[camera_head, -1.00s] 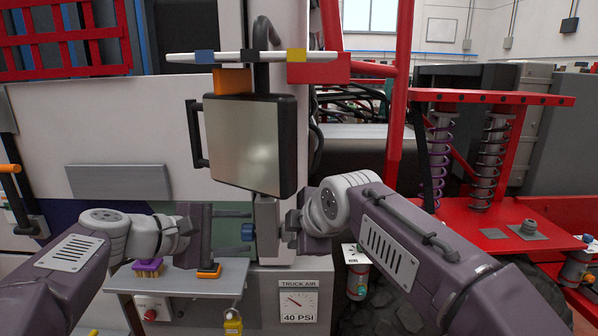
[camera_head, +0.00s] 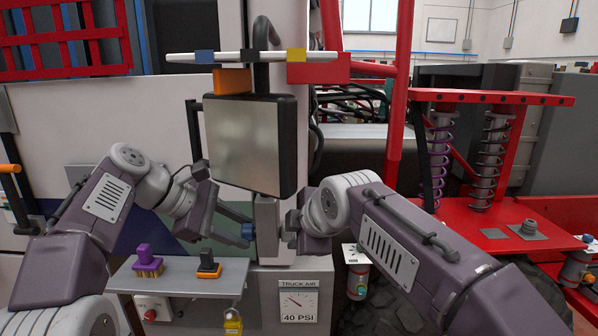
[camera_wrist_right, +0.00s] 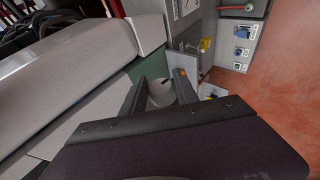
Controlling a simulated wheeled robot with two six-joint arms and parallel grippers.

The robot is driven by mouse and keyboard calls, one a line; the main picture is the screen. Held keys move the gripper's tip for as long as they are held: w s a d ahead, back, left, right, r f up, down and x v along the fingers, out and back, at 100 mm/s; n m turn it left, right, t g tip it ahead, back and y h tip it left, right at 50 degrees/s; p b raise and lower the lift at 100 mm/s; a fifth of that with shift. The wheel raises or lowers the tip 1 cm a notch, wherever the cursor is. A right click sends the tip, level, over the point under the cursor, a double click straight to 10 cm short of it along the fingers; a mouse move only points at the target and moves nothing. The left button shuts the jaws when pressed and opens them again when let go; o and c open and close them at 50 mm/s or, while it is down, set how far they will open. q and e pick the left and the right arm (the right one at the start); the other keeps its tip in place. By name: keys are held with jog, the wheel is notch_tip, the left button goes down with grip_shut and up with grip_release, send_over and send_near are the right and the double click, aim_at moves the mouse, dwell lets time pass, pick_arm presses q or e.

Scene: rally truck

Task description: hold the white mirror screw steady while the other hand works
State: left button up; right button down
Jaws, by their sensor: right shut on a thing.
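The white mirror screw (camera_wrist_right: 162,93) shows in the right wrist view as a pale round head with a dark slot. It sits between the two dark fingers of my right gripper (camera_wrist_right: 159,84), which is shut on it. In the head view my right gripper (camera_head: 284,231) is at the right side of the grey mirror bracket, and the screw is hidden there. I see no clear grip on the knob. The square mirror (camera_head: 245,142) hangs upright above both grippers.
A grey shelf (camera_head: 222,280) below my left gripper holds a purple-handled brush (camera_head: 148,262) and an orange-and-black item (camera_head: 208,264). A pressure gauge panel (camera_head: 298,301) is below the bracket. A red frame with springs (camera_head: 487,160) stands at the right.

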pick_arm(q)
jog(key=shift+s+f+m+t, duration=0.1)
jog(key=shift+s+m+t, duration=0.1)
jog(key=shift+t, duration=0.35)
jog(key=shift+s+f+m+t, duration=0.1)
jog(key=shift+m+t, duration=0.1)
jog(key=shift+t, duration=0.35)
jog(key=shift+c, duration=0.2)
jog(key=m+t+h, duration=0.1)
jog(key=m+t, duration=0.1)
jog(key=t, duration=0.1)
jog(key=f+m+t+h, duration=0.1)
jog(key=t, duration=0.2)
jog(key=shift+s+m+h, duration=0.1)
jog(key=shift+m+h, duration=0.2)
jog(key=shift+m, duration=0.1)
jog(key=shift+d+m+t+h, duration=0.1)
jog(key=shift+m+t+h, duration=0.7)
jog(key=shift+m+t, duration=0.15)
jog(key=o, duration=1.1)
